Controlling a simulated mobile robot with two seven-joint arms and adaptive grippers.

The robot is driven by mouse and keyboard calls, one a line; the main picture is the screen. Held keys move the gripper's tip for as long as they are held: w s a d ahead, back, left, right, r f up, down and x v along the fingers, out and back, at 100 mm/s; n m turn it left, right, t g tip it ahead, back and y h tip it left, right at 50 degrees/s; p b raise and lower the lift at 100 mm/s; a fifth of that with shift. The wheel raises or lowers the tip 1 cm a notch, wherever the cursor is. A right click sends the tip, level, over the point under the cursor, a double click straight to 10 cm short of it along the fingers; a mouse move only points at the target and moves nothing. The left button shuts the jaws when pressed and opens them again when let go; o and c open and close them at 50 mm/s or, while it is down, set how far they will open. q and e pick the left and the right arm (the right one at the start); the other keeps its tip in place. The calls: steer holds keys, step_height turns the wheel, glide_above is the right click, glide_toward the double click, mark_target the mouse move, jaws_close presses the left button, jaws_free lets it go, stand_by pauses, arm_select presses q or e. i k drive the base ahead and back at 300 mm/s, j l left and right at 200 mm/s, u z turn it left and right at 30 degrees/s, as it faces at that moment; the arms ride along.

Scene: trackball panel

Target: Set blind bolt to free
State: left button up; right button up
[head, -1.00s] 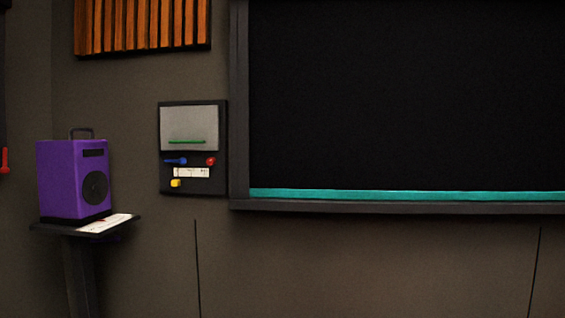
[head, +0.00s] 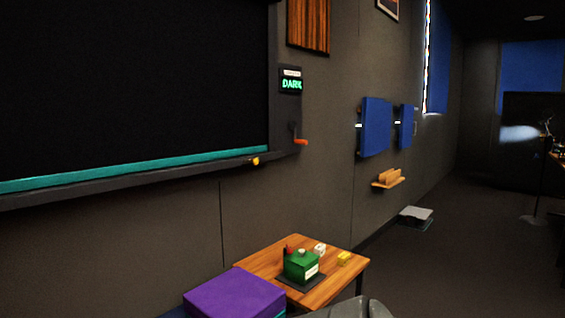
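A large black panel (head: 120,80), which looks like a lowered blind, fills the left of the view. A teal bar (head: 130,171) runs along its bottom edge above a dark sill. A small yellow-orange knob (head: 255,161) sits on the sill near the right corner; it may be the blind bolt, and its setting is too small to tell. An orange-red crank handle (head: 300,141) is on the right frame post. A small sign (head: 291,84) above it reads DARK in green. Neither gripper is in view.
A wooden table (head: 340,287) below the wall holds a green box (head: 301,265) with a red part, a white cube and a yellow block (head: 343,258). A purple box (head: 236,295) is in front. A grey rounded shape shows at the bottom edge. Floor is open at the right.

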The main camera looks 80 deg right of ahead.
mark_target(255, 161)
steer(key=z, duration=2.35)
steer(key=i+l+u, duration=0.15)
steer(key=l, duration=0.3)
steer(key=i+l+u, duration=0.15)
steer(key=l, duration=0.25)
steer(key=l+u, duration=0.15)
steer(key=l, duration=0.3)
steer(key=i+l, duration=0.05)
